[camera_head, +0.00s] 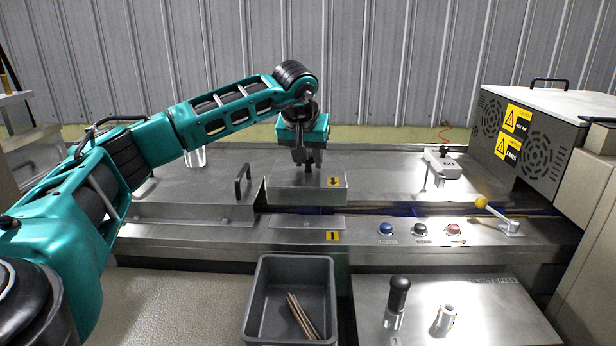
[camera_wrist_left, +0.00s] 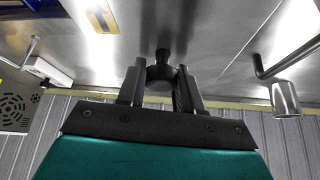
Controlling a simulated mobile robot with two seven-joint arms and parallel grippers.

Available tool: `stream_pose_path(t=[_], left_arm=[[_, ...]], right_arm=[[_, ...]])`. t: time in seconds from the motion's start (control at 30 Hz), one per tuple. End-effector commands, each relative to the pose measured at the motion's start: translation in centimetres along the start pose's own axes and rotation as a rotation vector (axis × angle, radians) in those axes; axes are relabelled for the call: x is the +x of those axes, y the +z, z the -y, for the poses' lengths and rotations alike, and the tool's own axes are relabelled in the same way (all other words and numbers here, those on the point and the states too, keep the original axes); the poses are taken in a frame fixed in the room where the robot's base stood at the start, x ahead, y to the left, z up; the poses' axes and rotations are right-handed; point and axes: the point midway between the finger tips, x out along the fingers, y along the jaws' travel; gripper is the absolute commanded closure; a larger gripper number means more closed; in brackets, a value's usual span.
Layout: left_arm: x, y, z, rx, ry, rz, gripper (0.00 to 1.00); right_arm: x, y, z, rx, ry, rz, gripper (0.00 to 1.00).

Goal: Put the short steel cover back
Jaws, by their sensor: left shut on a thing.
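My left gripper (camera_head: 307,164) points down from above and is shut on the cover's dark knob, which shows between the fingers in the left wrist view (camera_wrist_left: 160,72). The cover's arrow is roughly above a yellow mark (camera_head: 332,236) on the machine's front ledge. I cannot tell whether the cover rests fully or sits slightly raised. My right gripper is not in view.
The long cover (camera_head: 190,212) is close on the left. The open channel (camera_head: 400,210) runs right, past a small white bracket (camera_head: 442,163) and a yellow-knobbed lever (camera_head: 500,222). A grey bin (camera_head: 262,290) with sticks and a side plate with a black-handled tool (camera_head: 397,298) are in front.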

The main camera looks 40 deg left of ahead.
Motion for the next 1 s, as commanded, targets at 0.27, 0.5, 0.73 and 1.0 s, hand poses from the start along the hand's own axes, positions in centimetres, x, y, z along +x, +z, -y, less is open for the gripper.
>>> stream_pose_path(t=[0.27,0.5,0.73,1.0], left_arm=[[2.6,1.5,0.0,0.000,0.000,-0.002,1.00],[3.5,2.0,0.0,-0.002,0.003,-0.005,1.00],[3.8,2.2,0.0,0.000,0.000,0.001,0.61],[3.8,2.2,0.0,0.000,0.000,0.001,0.39]], right_arm=[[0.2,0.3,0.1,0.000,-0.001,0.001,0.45],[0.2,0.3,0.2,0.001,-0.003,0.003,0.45],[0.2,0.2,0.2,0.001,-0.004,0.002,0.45],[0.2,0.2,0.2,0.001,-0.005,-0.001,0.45]])
